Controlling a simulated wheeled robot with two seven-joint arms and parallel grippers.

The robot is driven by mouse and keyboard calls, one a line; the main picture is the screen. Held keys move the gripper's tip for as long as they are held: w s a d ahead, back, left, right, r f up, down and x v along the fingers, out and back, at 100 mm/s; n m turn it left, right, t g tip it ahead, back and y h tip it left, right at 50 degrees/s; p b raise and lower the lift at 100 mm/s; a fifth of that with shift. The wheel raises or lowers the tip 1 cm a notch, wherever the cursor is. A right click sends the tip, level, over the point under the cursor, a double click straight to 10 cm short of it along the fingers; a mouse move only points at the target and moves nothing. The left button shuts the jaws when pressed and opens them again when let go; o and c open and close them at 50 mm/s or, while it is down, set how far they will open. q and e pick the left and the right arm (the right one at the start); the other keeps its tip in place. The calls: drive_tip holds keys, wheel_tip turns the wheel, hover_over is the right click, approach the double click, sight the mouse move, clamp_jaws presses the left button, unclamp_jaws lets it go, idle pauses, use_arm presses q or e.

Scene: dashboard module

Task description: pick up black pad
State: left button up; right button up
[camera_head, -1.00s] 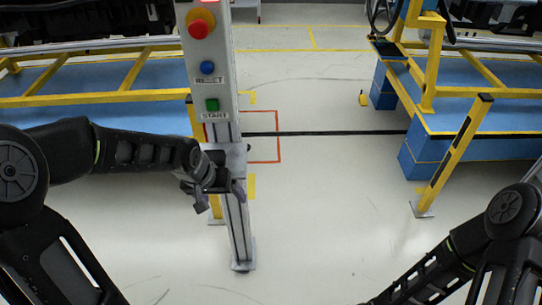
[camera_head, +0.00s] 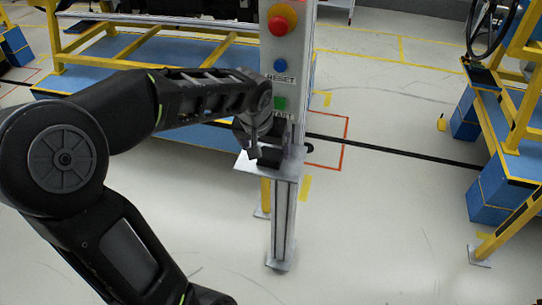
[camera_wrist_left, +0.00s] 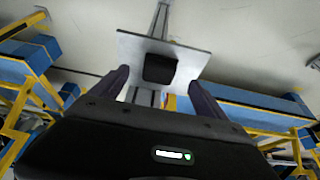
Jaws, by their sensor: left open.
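The black pad (camera_wrist_left: 160,68) lies on a square metal shelf (camera_wrist_left: 192,62) in the left wrist view. In the head view the shelf (camera_head: 246,164) sticks out from a grey post, and a dark shape on it, seemingly the pad, is partly hidden by my gripper. My left gripper (camera_head: 272,146) is over the shelf, below the buttons. In the left wrist view its two fingers are apart, one on each side of the pad's line, with nothing between them. My right gripper is not in view.
The post carries a red knob (camera_head: 282,18), a blue RESET button (camera_head: 280,65) and a green START button (camera_head: 279,103), close to my left gripper. A blue and yellow rack (camera_head: 130,70) stands behind, another (camera_head: 500,150) at the right. The floor between is clear.

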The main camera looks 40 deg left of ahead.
sight(268, 156)
use_arm(q)
drive_tip(key=shift+w+f, duration=0.1)
drive_tip(key=shift+f, duration=0.15)
drive_tip(key=shift+p+x, duration=0.4)
drive_tip(key=shift+x, duration=2.25)
drive_tip(key=shift+w+a+r, duration=0.1)
drive_tip(key=c, duration=1.4)
drive_tip(key=shift+r, duration=0.15)
drive_tip(key=shift+c, duration=0.2)
